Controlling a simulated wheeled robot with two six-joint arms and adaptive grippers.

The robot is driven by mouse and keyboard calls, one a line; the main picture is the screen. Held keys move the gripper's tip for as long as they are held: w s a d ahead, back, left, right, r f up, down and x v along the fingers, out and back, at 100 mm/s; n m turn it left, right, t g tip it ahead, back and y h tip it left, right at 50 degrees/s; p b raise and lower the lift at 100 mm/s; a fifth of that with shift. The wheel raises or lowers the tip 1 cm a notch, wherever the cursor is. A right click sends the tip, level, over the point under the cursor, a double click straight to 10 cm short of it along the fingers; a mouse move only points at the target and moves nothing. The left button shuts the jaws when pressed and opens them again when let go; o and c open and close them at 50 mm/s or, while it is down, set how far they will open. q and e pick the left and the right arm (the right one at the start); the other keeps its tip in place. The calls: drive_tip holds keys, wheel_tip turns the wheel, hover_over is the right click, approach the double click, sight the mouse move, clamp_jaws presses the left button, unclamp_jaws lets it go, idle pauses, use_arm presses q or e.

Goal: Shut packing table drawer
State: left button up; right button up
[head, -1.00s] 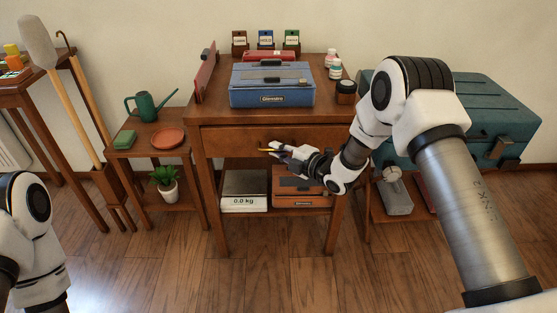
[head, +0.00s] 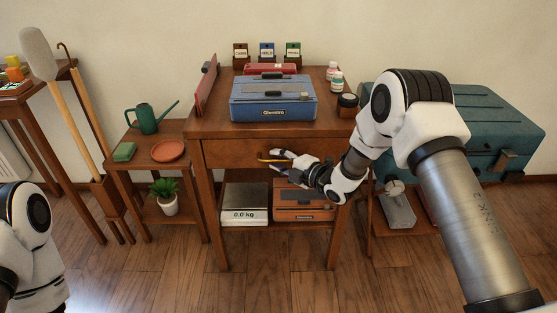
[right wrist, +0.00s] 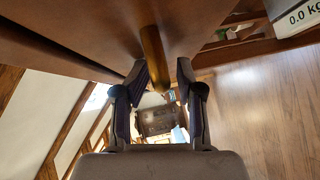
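The wooden packing table (head: 204,126) stands at the centre of the head view. Its drawer front (head: 230,152) lies under the tabletop and looks nearly flush; I cannot tell if a small gap remains. The brass drawer handle (head: 270,161) is partly hidden by my right gripper (head: 277,160). In the right wrist view, the two fingers of my right gripper (right wrist: 160,78) are apart, with the brass handle (right wrist: 152,55) between and just beyond their tips. I cannot tell if they touch it. My left gripper is out of view; only my left arm shows.
A blue case (head: 272,100), bottles and a jar (head: 347,105) stand on the tabletop. A scale (head: 244,205) and an orange case (head: 303,205) sit on the shelf below. A plant stand (head: 130,165) is at left, a teal chest (head: 480,130) at right.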

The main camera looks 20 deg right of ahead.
drive_tip(key=shift+s+d, duration=0.1)
drive_tip(key=shift+d, duration=0.05)
drive_tip(key=v, duration=1.1)
drive_tip(key=shift+s, duration=0.4)
drive_tip(key=shift+d+r, duration=0.1)
